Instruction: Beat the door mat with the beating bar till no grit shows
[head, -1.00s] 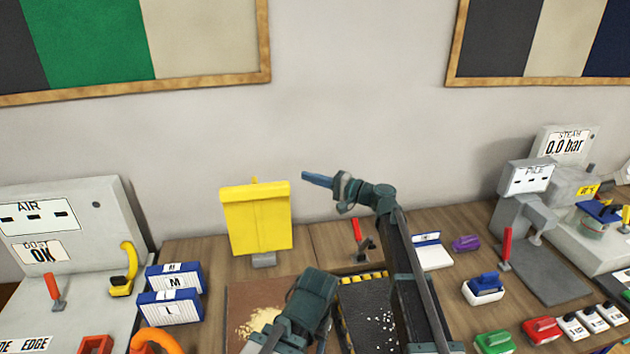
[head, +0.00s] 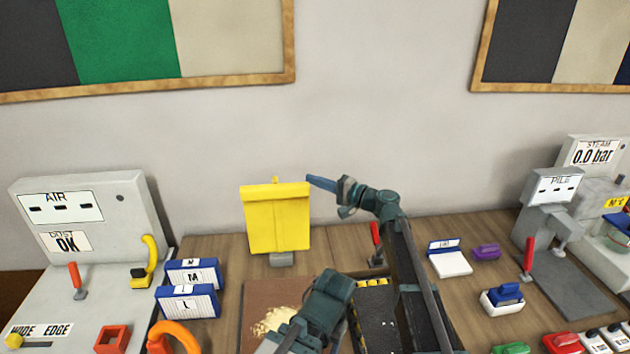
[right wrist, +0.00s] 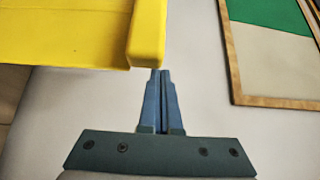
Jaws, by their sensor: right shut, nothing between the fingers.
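My right gripper (head: 312,180) is shut and empty, raised with its fingers pointing left. Its fingertips are at the upper right corner of a yellow panel (head: 277,220) standing upright on a grey foot. In the right wrist view the shut fingers (right wrist: 160,75) end by the yellow panel's edge (right wrist: 90,35); I cannot tell whether they touch. I see no clear beating bar. My left gripper's fingers do not show.
A red lever (head: 376,234) stands close to my right arm. A white pad (head: 452,264) lies right.

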